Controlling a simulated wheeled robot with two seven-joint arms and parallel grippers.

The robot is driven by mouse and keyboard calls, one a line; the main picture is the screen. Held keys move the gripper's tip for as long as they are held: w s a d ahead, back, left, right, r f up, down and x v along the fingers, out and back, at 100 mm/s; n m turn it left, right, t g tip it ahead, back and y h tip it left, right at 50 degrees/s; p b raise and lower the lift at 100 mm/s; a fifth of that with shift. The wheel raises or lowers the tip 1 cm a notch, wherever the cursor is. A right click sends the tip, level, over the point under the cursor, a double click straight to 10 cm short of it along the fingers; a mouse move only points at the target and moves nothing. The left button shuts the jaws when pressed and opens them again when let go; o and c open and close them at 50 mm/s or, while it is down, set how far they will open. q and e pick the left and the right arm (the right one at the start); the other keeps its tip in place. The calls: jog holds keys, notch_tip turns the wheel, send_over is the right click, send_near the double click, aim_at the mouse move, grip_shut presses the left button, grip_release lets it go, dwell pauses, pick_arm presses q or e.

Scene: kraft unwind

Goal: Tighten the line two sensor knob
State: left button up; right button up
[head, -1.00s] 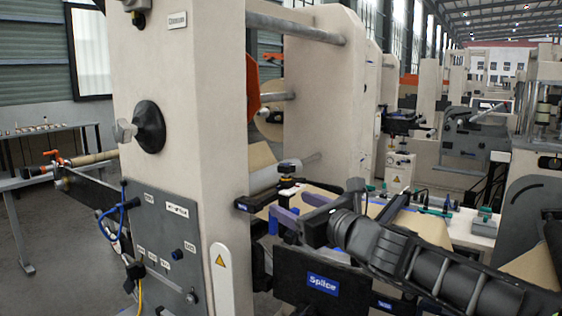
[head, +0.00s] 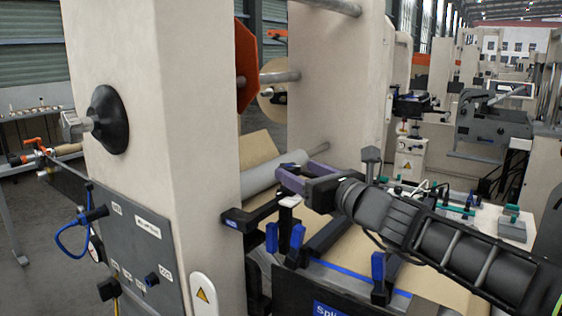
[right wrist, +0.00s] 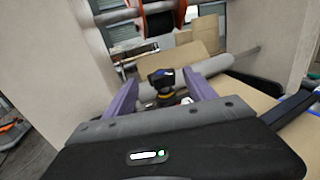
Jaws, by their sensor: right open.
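In the head view my right gripper (head: 281,179) is open beside the cream frame post, above the black sensor bracket (head: 246,217). The knob is not clear there, being hidden by the gripper. My left gripper is not in view.
A grey roller (head: 262,176) and brown kraft web (head: 350,250) lie around the bracket. Blue-topped clamps (head: 298,237) stand just below my right gripper. The cream post (head: 150,130) carries a large black knob (head: 110,120) and a grey panel (head: 140,245). A white table (head: 455,210) stands at right.

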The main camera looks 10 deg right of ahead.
jog(key=shift+w, duration=0.1)
jog(key=x, duration=0.7)
jog(key=shift+w+a+p, duration=0.15)
jog(key=shift+w+p, duration=0.15)
jog(key=shift+w, duration=0.05)
jog(key=shift+c, duration=0.4)
jog(key=shift+f, duration=0.1)
jog(key=c, duration=1.2)
